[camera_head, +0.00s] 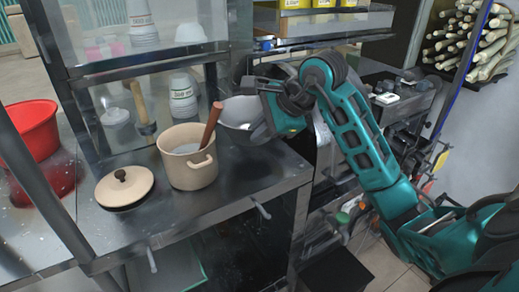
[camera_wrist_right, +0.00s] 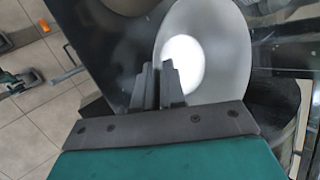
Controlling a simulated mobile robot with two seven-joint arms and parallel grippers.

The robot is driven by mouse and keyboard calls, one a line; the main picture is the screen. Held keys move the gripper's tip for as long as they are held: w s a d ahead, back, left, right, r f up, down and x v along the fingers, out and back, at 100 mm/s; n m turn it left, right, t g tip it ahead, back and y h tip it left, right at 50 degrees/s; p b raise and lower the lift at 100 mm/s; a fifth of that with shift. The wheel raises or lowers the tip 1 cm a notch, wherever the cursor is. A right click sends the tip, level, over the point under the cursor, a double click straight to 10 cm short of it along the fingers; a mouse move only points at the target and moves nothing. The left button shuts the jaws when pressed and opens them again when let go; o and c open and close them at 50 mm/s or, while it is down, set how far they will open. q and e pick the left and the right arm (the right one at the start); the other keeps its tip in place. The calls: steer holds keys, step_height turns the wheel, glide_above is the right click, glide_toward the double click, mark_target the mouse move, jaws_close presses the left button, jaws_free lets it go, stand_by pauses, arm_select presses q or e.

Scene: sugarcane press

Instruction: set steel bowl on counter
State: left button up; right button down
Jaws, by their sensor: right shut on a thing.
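The steel bowl (camera_head: 239,114) is at the right end of the steel counter (camera_head: 225,203), just right of a beige pot. It is tilted and partly hidden behind my right gripper (camera_head: 262,118). My right gripper is shut on the bowl's near right rim. In the right wrist view the two dark fingers (camera_wrist_right: 158,88) pinch the rim, and the pale inside of the bowl (camera_wrist_right: 222,45) shows beyond them. I cannot tell whether the bowl's underside touches the counter. My left gripper is in neither view.
The beige pot (camera_head: 176,171) with a wooden handle in it stands beside the bowl, its lid (camera_head: 124,187) to the left. A red basin (camera_head: 34,130) is at far left. Glass panels and dark posts rise behind. The counter's front right is clear.

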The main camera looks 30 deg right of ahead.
steer(key=shift+f, duration=2.3)
steer(key=shift+f, duration=0.1)
steer(key=c, duration=1.2)
jaws_free()
